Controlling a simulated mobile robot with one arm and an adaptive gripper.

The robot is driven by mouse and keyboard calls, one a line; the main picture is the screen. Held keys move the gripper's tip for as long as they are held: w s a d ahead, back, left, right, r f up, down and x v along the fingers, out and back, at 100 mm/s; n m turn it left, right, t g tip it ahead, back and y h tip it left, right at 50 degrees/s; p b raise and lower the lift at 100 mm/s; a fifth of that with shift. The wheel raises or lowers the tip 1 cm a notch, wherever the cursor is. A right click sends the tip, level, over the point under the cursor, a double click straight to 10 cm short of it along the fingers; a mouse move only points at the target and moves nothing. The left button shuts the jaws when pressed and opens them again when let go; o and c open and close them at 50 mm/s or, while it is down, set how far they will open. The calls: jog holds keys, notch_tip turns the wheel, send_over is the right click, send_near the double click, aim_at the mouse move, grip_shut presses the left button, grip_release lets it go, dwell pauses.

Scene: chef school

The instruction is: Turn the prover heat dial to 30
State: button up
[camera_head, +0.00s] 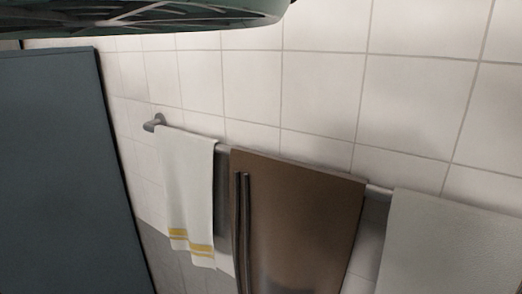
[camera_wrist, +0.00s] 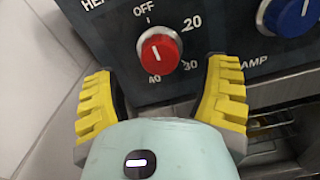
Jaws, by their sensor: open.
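The heat dial is a round red knob (camera_wrist: 160,54) on a dark panel in the wrist view. The knob's short white line points up, roughly toward OFF. My gripper (camera_wrist: 160,75) is open, with one yellow ridged finger to the lower left of the knob and one to the right. There is a gap between each finger and the knob, and nothing is held. The dial and gripper do not show in the head view.
A blue knob (camera_wrist: 292,16) sits right of the red one, above a partly hidden "AMP" label. A metal ledge runs below the panel.

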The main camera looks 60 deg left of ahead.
jog(key=shift+p+x, duration=0.3)
jog(key=shift+x, duration=1.45)
jog(key=c, duration=1.2)
jog(key=shift+f, duration=0.1)
